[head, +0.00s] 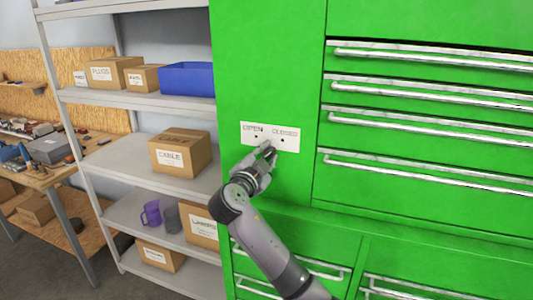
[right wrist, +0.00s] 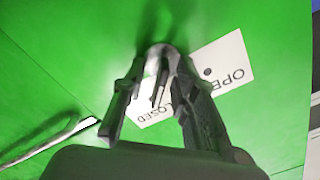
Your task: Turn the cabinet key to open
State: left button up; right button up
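The green cabinet (head: 270,60) has a white label plate (head: 290,146) marked OPEN on the left and CLOSED on the right, each with a black dot. My right gripper (head: 268,151) is at the plate's lower edge, between the two words. In the right wrist view the plate (right wrist: 225,62) shows behind my right gripper (right wrist: 161,55). Its fingertips are close together around a small pale grey piece, possibly the key. I cannot tell whether they touch it. The key is not clearly seen in the head view, where the fingers cover that spot. My left gripper is not in view.
Drawers with long silver handles (head: 425,92) lie right of the plate. A grey shelf (head: 145,101) with boxes and a blue bin (head: 187,79) stands left of the cabinet. A workbench (head: 50,165) with tools is at far left. The cabinet front around the plate is clear.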

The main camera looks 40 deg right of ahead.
jog(key=shift+a, duration=0.1)
jog(key=shift+c, duration=0.2)
jog(key=shift+c, duration=0.7)
grip_shut()
